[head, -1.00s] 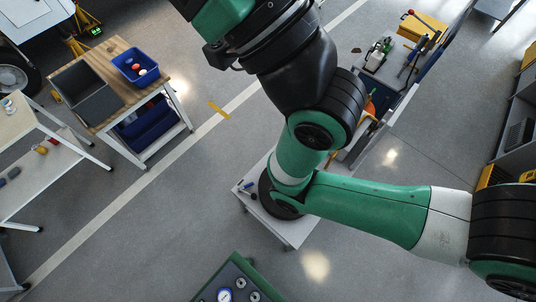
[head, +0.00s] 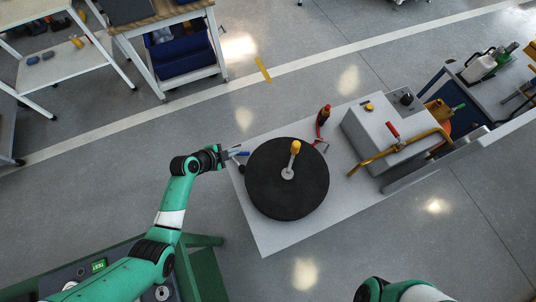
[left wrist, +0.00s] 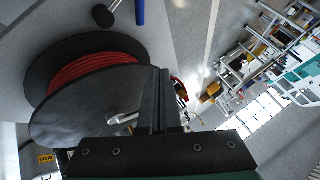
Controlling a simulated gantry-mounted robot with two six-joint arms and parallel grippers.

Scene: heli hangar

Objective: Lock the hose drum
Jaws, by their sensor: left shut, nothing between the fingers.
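The hose drum (head: 287,190) is a black disc lying on a light grey bench, with a yellow-knobbed crank (head: 294,148) on top. In the left wrist view the drum (left wrist: 95,105) shows red hose between two black flanges. A blue-handled lever (head: 238,154) and a small black knob (head: 240,168) sit at the drum's left edge; the blue handle (left wrist: 140,12) and black knob (left wrist: 103,16) also show in the wrist view. My left gripper (head: 222,156) is shut and empty, close to the blue handle; contact is unclear. My right gripper is out of view.
Right of the drum stand a red-handled part (head: 323,117) and a grey box (head: 385,135) with a yellow pipe (head: 400,148). A tool cart (head: 480,85) is beyond. Floor in front of the bench (head: 275,240) is clear.

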